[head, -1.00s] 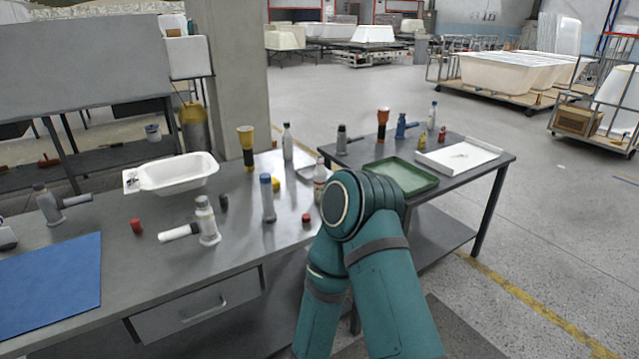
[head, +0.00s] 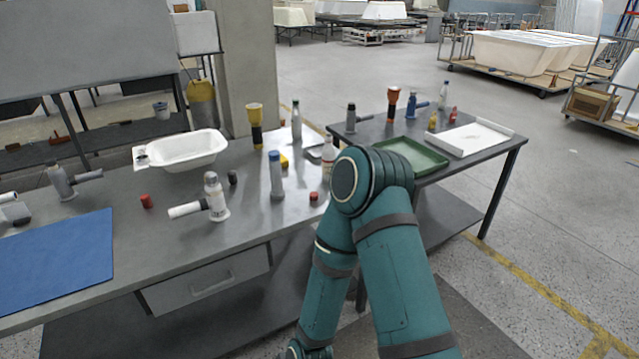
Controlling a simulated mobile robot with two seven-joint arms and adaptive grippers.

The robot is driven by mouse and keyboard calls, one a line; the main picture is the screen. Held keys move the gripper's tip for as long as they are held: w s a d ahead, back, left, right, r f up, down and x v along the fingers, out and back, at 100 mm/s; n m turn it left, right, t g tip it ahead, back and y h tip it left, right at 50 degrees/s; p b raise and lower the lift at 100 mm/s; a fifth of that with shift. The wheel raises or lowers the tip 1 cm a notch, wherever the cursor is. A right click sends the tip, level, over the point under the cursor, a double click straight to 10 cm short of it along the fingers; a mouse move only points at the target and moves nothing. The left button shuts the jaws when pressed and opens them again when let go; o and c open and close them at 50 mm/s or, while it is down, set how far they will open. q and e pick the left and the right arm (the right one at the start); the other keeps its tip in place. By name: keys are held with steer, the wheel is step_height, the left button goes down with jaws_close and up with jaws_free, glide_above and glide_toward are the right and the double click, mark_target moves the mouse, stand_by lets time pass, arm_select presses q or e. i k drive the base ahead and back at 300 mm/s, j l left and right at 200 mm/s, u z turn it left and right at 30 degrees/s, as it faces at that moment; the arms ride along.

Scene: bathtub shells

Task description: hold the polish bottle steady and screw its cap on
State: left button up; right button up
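A pale bottle with a reddish label (head: 327,158) stands upright on the grey workbench (head: 165,255), partly behind my arm's elbow. Another slim bottle with a dark green top (head: 296,122) stands behind it. I cannot tell which one is the polish bottle, or whether the labelled bottle is capped. Small loose cap-like pieces stand on the bench: a red one (head: 313,197) near the front edge, a dark one (head: 232,177) and another red one (head: 147,201). My teal arm rises from the bottom and bends at the bench's right end.
A blue mat (head: 55,262) lies at the bench's left. The right table holds a green tray (head: 412,153), a white tray (head: 470,139) and bottles.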

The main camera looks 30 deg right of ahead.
mark_target(329, 150)
steer(key=i+l+u, duration=0.2)
steer(key=l+u, duration=0.15)
steer(key=l, duration=0.6)
steer(key=l+u, duration=0.35)
steer(key=l, duration=0.55)
steer(key=l+u, duration=0.3)
steer(key=l, duration=0.7)
